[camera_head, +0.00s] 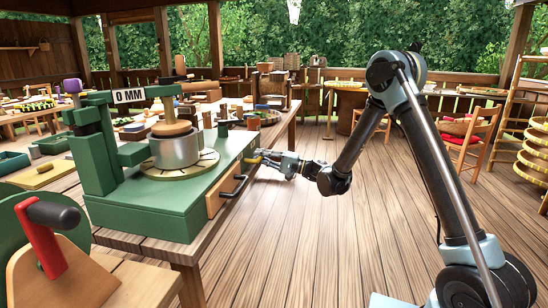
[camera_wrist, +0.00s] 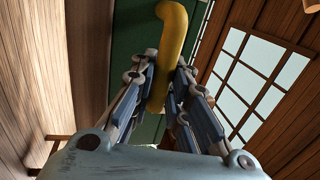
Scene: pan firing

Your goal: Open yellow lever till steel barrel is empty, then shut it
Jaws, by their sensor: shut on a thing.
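The steel barrel (camera_head: 175,151) stands upright on a round pale disc on the green machine (camera_head: 150,208), with a wooden piece on top. I cannot see into it. The yellow lever (camera_head: 252,159) sticks out from the machine's right side. In the wrist view the yellow lever (camera_wrist: 172,35) is a curved rod running down between my fingers. My gripper (camera_head: 267,156) is at the lever, and in the wrist view my gripper (camera_wrist: 166,75) is shut on it, one finger on each side.
A sign (camera_head: 130,96) on the machine reads "0 MM". A dark handle (camera_head: 234,186) sits on the wooden front below the lever. A red crank (camera_head: 42,236) is at the front left. The plank floor (camera_head: 290,240) right of the table is clear.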

